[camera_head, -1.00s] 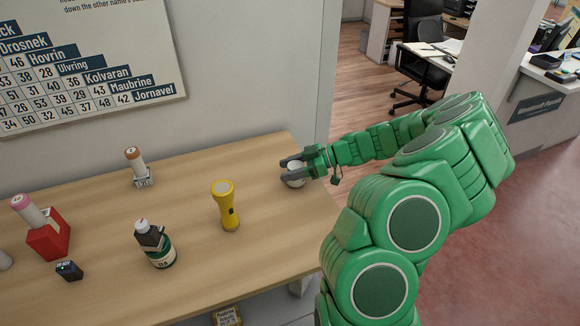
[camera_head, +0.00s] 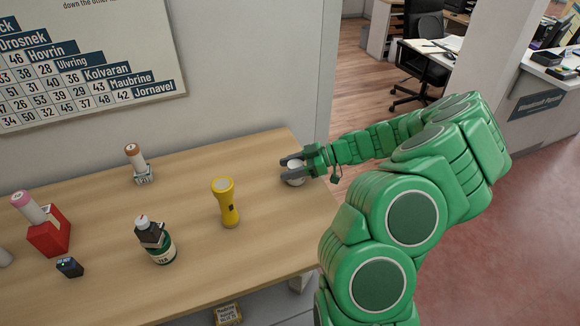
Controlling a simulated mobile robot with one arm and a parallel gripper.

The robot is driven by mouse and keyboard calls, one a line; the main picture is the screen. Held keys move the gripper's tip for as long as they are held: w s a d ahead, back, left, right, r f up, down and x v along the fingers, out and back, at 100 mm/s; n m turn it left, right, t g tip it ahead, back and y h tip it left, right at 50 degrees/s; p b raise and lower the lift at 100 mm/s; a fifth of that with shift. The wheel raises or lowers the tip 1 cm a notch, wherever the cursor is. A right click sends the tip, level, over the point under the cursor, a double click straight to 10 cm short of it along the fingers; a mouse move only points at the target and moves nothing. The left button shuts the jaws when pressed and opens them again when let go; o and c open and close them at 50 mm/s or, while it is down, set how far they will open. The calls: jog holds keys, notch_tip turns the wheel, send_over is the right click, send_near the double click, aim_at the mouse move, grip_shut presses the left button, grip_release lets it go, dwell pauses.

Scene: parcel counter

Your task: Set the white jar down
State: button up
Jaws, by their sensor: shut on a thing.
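The white jar (camera_head: 296,180) is at the right end of the wooden counter, partly hidden by the fingers. My gripper (camera_head: 290,168) is shut on it, reaching in from the right with its grey fingers on either side of the jar. The jar looks upright and at or very near the counter top (camera_head: 262,160). I cannot tell whether its base touches the wood.
A yellow flashlight (camera_head: 227,202) stands left of the jar. Farther left are a dark green bottle (camera_head: 160,247), a brown-topped tube in a holder (camera_head: 138,165), a red block (camera_head: 48,234) with a pink-topped tube, and a small black box (camera_head: 69,267). The counter around the jar is clear.

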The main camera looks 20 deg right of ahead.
jog(key=shift+f, duration=0.1)
jog(key=o, duration=1.3)
jog(key=shift+d, duration=0.1)
